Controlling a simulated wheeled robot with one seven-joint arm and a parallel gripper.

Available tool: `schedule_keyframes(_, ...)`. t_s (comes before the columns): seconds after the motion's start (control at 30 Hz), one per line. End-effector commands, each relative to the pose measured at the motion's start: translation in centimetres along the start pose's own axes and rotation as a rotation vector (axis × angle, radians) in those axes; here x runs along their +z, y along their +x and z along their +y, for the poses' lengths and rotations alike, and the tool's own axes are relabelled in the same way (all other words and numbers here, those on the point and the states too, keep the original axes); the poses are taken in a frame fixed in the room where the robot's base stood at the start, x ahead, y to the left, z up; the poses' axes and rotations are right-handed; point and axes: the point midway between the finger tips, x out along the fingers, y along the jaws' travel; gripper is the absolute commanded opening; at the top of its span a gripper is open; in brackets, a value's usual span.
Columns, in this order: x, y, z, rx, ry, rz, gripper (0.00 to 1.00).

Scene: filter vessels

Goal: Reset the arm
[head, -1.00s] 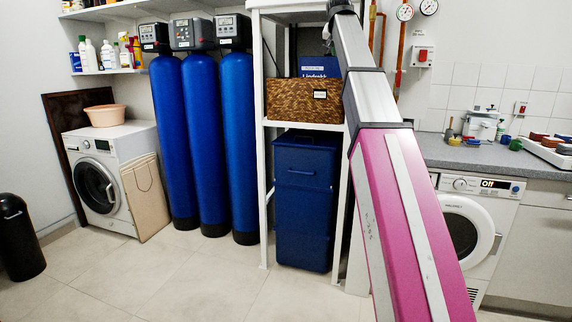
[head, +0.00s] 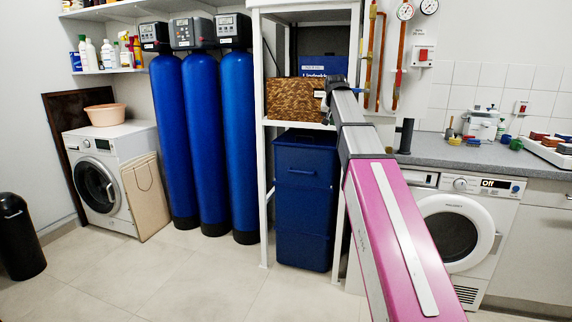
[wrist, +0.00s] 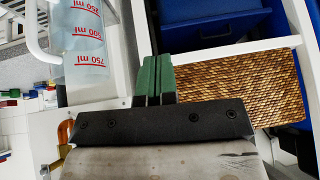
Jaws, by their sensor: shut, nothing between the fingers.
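My arm (head: 385,225) reaches up from the lower right in the head view, with its far end in front of the white shelf rack. In the wrist view my gripper (wrist: 153,82) has its green fingers pressed together with nothing between them. In the head view the fingers cannot be made out clearly. A woven basket (head: 293,98) stands on the rack behind the arm's end; it also shows to the right of the fingers in the wrist view (wrist: 240,88). A clear measuring jug (wrist: 84,40) with red marks is to the left of the fingers.
The white rack (head: 266,190) holds the basket and a blue box (head: 322,66), with a dark blue bin (head: 303,200) below. Three blue filter vessels (head: 200,140) stand left of it. A grey worktop (head: 440,152) is at right.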

Motion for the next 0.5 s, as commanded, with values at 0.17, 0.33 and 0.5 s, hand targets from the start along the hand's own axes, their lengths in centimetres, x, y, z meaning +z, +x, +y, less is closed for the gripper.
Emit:
schedule_keyframes(0.17, 7.0, 6.3, 1.2, 0.007, -0.038, -0.079, 0.00)
schedule_keyframes(0.33, 13.3, 11.3, 2.4, 0.012, -0.072, -0.147, 0.00)
schedule_keyframes(0.5, 19.9, 15.5, 3.7, 0.014, -0.105, -0.218, 0.00)
